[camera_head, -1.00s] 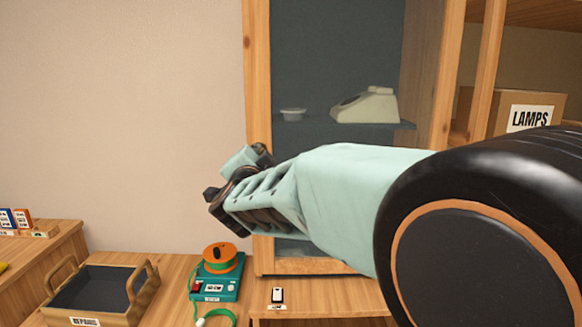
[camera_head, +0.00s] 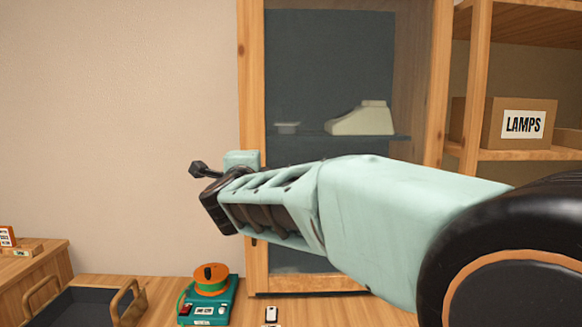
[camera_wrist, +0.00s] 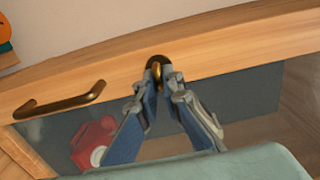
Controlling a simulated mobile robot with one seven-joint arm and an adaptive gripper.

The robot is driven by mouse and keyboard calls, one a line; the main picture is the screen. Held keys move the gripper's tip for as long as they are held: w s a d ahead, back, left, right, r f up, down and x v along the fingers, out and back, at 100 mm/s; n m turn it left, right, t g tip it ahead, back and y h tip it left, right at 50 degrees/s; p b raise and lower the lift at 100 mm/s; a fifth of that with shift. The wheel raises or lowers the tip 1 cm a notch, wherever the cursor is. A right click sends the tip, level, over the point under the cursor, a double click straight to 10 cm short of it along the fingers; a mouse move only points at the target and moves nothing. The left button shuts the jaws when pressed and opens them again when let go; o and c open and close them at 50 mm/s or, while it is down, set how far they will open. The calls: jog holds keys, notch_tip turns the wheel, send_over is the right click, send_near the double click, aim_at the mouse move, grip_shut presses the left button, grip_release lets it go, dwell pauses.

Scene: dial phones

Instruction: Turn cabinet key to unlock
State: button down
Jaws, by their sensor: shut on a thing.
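The cabinet has a wooden-framed glass door; its frame (camera_head: 252,85) shows in the head view, and the same frame (camera_wrist: 225,60) crosses the wrist view. In the wrist view a small brass key (camera_wrist: 157,69) sits at a dark round lock in that frame. My gripper (camera_wrist: 161,78) has its two fingertips closed around the key, one on each side; the tips hide part of it. In the head view my gripper (camera_head: 222,190) is in front of the left door frame, and the key and lock are hidden. A brass bar handle (camera_wrist: 60,103) is left of the key.
A red object (camera_wrist: 93,142) shows behind the glass. A cream phone-like object (camera_head: 362,120) and a small dish (camera_head: 288,127) stand on the cabinet shelf. A green device with an orange top (camera_head: 209,298) and a dark tray (camera_head: 85,305) are below. A LAMPS box (camera_head: 510,124) stands at right.

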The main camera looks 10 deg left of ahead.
dwell(0.5)
jog(key=c, duration=2.1)
grip_release()
jog(key=shift+s, duration=0.1)
jog(key=v, duration=0.7)
jog(key=shift+s+r, duration=0.15)
jog(key=shift+s, duration=0.15)
